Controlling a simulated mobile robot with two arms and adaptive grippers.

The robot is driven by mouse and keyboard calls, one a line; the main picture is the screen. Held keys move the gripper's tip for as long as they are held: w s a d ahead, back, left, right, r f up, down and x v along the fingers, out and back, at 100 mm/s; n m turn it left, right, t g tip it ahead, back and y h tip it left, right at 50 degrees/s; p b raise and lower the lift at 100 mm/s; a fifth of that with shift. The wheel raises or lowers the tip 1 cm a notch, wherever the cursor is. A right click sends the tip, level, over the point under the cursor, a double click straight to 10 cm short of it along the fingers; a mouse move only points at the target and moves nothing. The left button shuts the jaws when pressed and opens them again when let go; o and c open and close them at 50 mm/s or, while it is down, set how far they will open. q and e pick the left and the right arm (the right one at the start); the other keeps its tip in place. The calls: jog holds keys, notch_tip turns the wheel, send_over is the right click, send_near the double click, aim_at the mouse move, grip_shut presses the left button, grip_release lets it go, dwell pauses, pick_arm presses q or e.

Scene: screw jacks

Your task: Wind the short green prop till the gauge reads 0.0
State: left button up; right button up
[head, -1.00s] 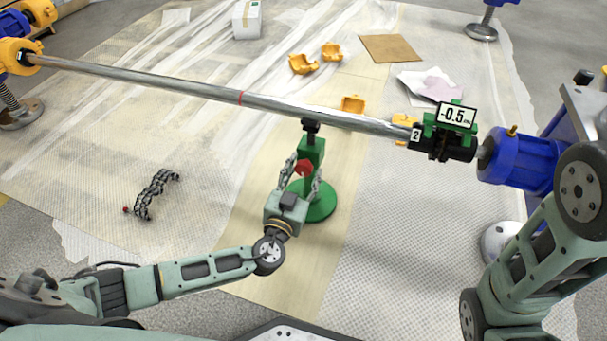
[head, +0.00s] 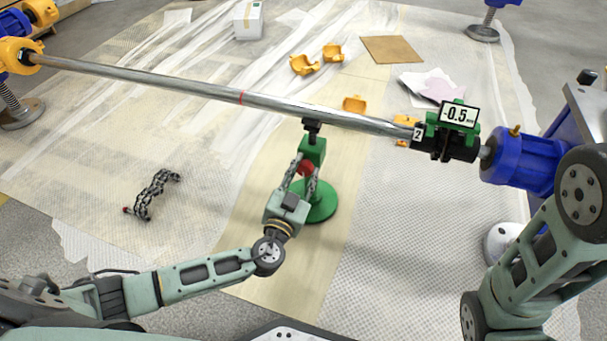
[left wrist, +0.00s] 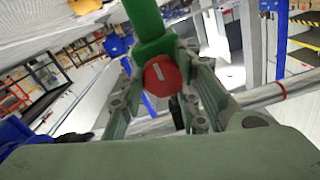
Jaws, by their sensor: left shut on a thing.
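The short green prop (head: 313,150) stands on its round green base (head: 318,205) beneath the long steel shaft (head: 180,86), its dark head at the shaft's underside. Its red knob (head: 305,168) faces me. My left gripper (head: 303,173) is shut on the red knob, a finger on either side. In the left wrist view the red knob (left wrist: 162,75) with a pale line mark sits between the fingers, against the green post (left wrist: 145,20). The gauge (head: 459,114) on the shaft's right end reads -0.5. My right gripper is not in view.
Yellow half-shells (head: 304,64), a brown board (head: 391,49), a white box (head: 247,20) and a black chain (head: 152,194) lie on the sheeted floor. The floor around the prop's base is clear.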

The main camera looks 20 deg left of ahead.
pick_arm(q)
jog(key=shift+d, duration=0.3)
jog(key=o, duration=1.1)
jog(key=shift+c, duration=0.2)
jog(key=shift+a, duration=0.1)
jog(key=s, duration=0.7)
jog(key=shift+s, duration=0.3)
jog(key=shift+a, duration=0.1)
dwell(0.4)
